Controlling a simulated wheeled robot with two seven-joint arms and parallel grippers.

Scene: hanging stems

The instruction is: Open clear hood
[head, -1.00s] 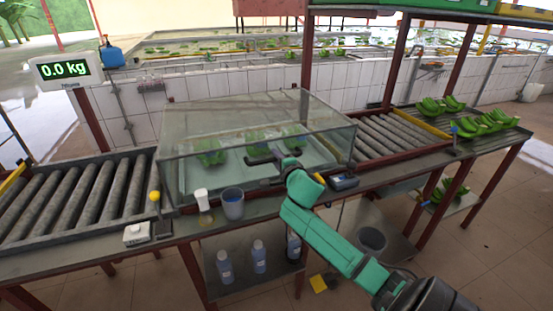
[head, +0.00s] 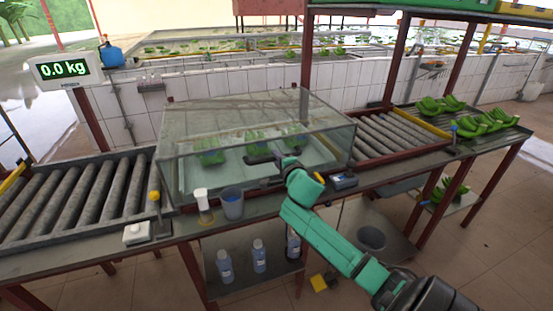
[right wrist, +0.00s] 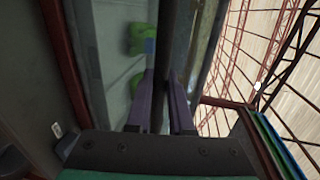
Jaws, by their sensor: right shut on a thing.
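The clear hood (head: 185,172) is a see-through box over the middle of the conveyor line. It looks closed, with its lower edge down at the bench. Green banana clusters (head: 210,153) show through its panels. My right gripper (head: 268,157) is at the hood's front side, right of its middle. In the right wrist view, the purple fingers of my right gripper (right wrist: 161,105) are on both sides of a dark bar (right wrist: 159,118), which appears to be the hood's handle. The fingers are shut on it. The exact contact is partly hidden in the head view. My left gripper is not in view.
Rollers (head: 75,198) lie left of the hood and more rollers (head: 385,137) lie right. A grey cup (head: 232,207), a white-capped bottle (head: 202,200) and a dark blue device (head: 343,181) stand along the bench front. Blue bottles (head: 259,257) sit on the lower shelf.

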